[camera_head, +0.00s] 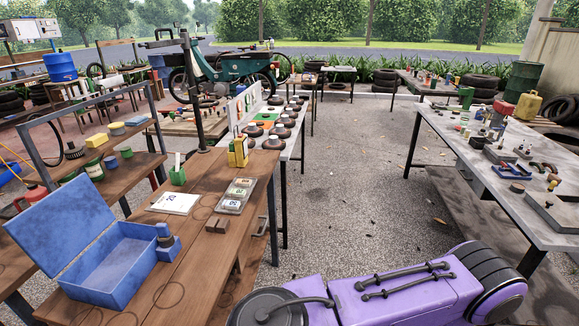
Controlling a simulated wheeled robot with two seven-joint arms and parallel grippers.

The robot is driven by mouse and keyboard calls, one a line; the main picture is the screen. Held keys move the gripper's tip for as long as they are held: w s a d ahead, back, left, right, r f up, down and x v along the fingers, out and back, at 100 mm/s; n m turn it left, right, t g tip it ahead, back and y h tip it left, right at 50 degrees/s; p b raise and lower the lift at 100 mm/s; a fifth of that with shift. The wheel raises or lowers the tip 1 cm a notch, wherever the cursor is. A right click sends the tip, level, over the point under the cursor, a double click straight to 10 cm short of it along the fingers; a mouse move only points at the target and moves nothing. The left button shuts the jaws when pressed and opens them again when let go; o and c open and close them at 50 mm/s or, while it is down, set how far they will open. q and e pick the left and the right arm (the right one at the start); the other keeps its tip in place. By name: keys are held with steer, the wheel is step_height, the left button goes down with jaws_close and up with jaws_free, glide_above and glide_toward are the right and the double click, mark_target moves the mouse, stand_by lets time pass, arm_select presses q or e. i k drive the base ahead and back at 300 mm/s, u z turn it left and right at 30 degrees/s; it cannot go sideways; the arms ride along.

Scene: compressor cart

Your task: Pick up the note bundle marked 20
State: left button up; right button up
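A small grey tray (223,211) lies on the wooden bench at centre left. It holds three small bundles with printed faces in a row: a near one (232,204), a middle one (238,193) and a far one (243,182). Their marks are too small to read surely; the near one looks like 50. A flat white pad or sheet (175,203) with a large dark number lies left of the tray; the number could be 20 or 22. Neither of my grippers shows in this view.
The wooden bench (190,262) also carries an open blue box (110,270), a yellow container (238,150), a green pen cup (178,176) and brown blocks (216,225) close to the tray. A grey table (470,150) with tools stands at right. Gravel floor (350,190) lies clear between.

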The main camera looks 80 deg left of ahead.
mark_target(233, 193)
steer(key=i, duration=0.7)
steer(key=u, duration=3.45)
steer(key=i, duration=0.5)
steer(key=z, duration=0.05)
